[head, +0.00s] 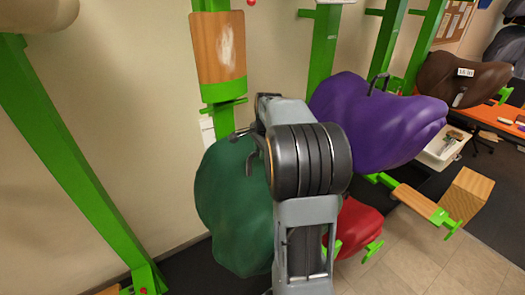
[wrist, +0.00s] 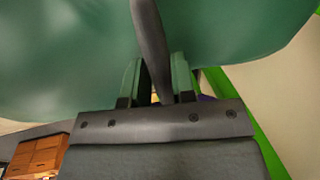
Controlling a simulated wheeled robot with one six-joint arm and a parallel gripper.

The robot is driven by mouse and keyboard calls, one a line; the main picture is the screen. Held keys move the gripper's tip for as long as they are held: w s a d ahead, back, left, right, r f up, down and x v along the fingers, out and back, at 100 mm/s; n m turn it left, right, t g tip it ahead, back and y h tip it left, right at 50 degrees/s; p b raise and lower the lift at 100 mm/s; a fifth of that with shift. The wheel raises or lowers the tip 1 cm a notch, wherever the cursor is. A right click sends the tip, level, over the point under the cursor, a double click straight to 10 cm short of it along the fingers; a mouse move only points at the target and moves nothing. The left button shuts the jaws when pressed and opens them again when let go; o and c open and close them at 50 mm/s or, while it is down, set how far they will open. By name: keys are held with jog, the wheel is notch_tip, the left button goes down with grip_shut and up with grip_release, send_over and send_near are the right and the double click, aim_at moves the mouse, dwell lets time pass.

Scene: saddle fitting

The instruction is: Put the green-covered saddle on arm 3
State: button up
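The green-covered saddle (head: 228,205) is in the middle of the head view, and my arm hides its right side. A dark curved handle (head: 249,160) stands on it. In the wrist view the green cover (wrist: 70,50) fills the top and the handle (wrist: 150,40) runs down between the fingers of my gripper (wrist: 157,80). The fingers sit close about the handle, seemingly shut on it. No support shows under the saddle. A bare wooden-padded arm (head: 218,45) is on the green post above and behind it. I cannot read which arm is number 3.
A purple saddle (head: 370,125) is close on the right, with a red one (head: 358,228) below. A brown saddle (head: 460,80) hangs farther right. Another bare wooden arm (head: 418,202) and a wooden block (head: 467,192) are at right. A slanted green beam (head: 75,150) stands at left.

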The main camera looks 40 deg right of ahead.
jog(key=o, duration=0.4)
jog(key=shift+o, duration=0.3)
jog(key=shift+s+f, duration=0.1)
notch_tip(320, 180, up, 14)
jog(key=s+b, duration=0.1)
jog(key=s, duration=0.1)
jog(key=shift+s+a, duration=0.15)
notch_tip(320, 180, down, 7)
jog(key=s+a+n, duration=0.1)
jog(key=a+n, duration=0.2)
jog(key=n, duration=0.4)
jog(key=s+a+f+n+t, duration=0.1)
jog(key=s+a+f+n, duration=0.1)
jog(key=a, duration=0.4)
jog(key=s+a+f+n+t, duration=0.1)
jog(key=s+a+f+n, duration=0.1)
jog(key=s+a+n, duration=0.3)
jog(key=s+a+f+n+b, duration=0.1)
jog(key=s+a+f+n, duration=0.2)
jog(key=s+a, duration=0.3)
jog(key=shift+s+a+n+t, duration=0.3)
jog(key=shift+a+n+t, duration=0.1)
jog(key=shift+a+n, duration=0.35)
